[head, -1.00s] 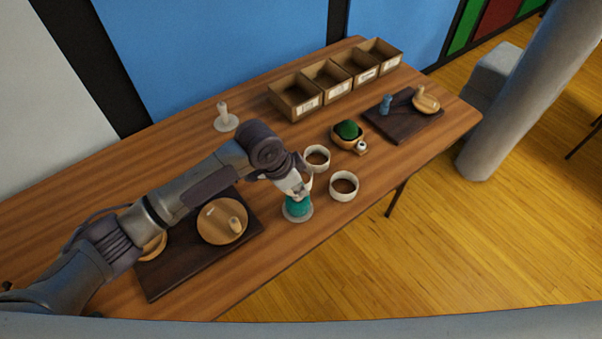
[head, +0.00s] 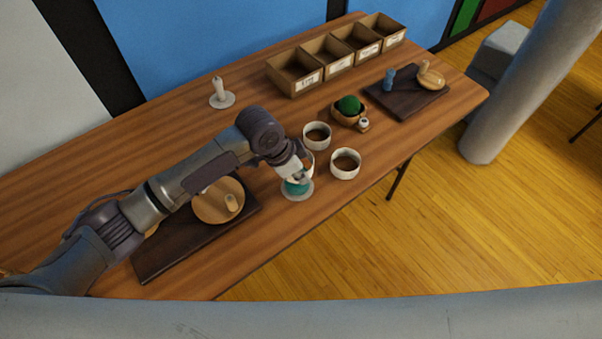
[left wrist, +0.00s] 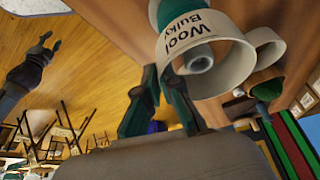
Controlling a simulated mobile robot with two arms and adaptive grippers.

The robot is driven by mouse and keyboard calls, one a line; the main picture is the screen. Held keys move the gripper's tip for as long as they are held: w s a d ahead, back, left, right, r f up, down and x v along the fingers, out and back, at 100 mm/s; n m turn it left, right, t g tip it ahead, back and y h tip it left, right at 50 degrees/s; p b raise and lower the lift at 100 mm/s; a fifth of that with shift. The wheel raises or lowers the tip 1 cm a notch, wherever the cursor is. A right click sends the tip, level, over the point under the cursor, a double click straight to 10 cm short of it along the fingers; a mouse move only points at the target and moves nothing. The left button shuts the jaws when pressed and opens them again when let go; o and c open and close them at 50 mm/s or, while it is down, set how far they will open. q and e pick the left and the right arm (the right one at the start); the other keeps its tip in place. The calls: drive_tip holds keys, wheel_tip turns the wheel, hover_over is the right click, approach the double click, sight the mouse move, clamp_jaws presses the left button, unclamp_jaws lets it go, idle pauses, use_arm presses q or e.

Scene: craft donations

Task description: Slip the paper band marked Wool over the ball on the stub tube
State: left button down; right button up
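The teal ball (head: 297,188) sits on a pale round base near the table's front edge. My left gripper (head: 299,176) is right above it and hides part of it. In the left wrist view the paper band (left wrist: 207,48) reads "Wool Bulky". My left gripper's fingers (left wrist: 160,75) close on the wall of this band. How far down is unclear. My right gripper (left wrist: 42,48) hangs empty with fingers apart, away from the table.
Two white bands (head: 317,135) (head: 345,163) stand close right of the ball. A wooden bowl with a green ball (head: 349,105) is behind them. Labelled boxes (head: 297,73) line the back. A dark board (head: 190,245) with wooden plates lies left, under my left arm.

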use_arm(q)
drive_tip(key=shift+f+b, duration=0.3)
drive_tip(key=shift+f, duration=1.5)
drive_tip(key=shift+s+f, duration=0.1)
drive_tip(key=shift+f, duration=0.05)
drive_tip(key=shift+f, duration=0.1)
drive_tip(key=c, duration=1.2)
unclamp_jaws()
drive_tip(key=shift+c, duration=0.2)
drive_tip(key=shift+f, duration=0.1)
drive_tip(key=shift+a, duration=0.1)
